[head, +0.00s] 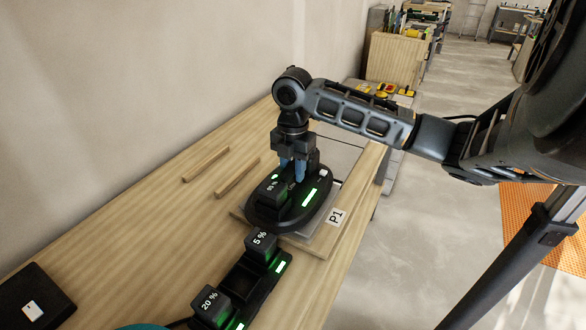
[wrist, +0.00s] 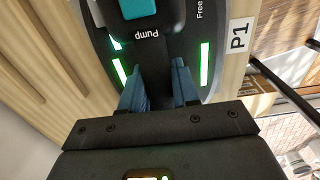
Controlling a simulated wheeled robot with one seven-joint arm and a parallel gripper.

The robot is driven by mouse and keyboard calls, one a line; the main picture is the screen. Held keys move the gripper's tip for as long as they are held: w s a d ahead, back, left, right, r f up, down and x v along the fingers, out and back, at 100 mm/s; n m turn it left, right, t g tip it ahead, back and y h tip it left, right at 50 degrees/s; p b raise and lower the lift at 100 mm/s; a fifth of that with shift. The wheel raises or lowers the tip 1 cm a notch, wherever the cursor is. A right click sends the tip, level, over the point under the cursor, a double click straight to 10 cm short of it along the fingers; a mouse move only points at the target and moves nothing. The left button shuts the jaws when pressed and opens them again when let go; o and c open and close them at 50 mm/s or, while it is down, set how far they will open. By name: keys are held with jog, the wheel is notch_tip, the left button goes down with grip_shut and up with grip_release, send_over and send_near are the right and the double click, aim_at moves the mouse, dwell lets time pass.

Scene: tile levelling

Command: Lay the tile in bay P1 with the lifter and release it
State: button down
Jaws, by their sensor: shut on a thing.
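The lifter (head: 265,217) is a black oval device with lit green bars and a small numbered block on top. My gripper (head: 292,172) is above it with blue fingers shut on the lifter's handle, which the fingers mostly hide. In the wrist view the lifter (wrist: 150,50) shows the words Pump and Free, a teal button and green bars beside my gripper (wrist: 160,88). A grey tile (head: 322,236) shows partly under the lifter, by the P1 label (head: 336,216). I cannot tell whether the tile is fully seated; the lifter hides most of it.
A black dock (head: 240,285) with blocks marked 5 % and 20 % stands in front of the lifter. Two wooden strips (head: 237,177) lie to the left. A black box (head: 33,298) sits at the near left. The wall borders the bench's left side.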

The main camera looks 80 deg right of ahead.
jog(key=c, duration=0.8)
grip_release()
jog(key=shift+o, duration=0.2)
jog(key=shift+f, duration=0.1)
jog(key=shift+r, duration=4)
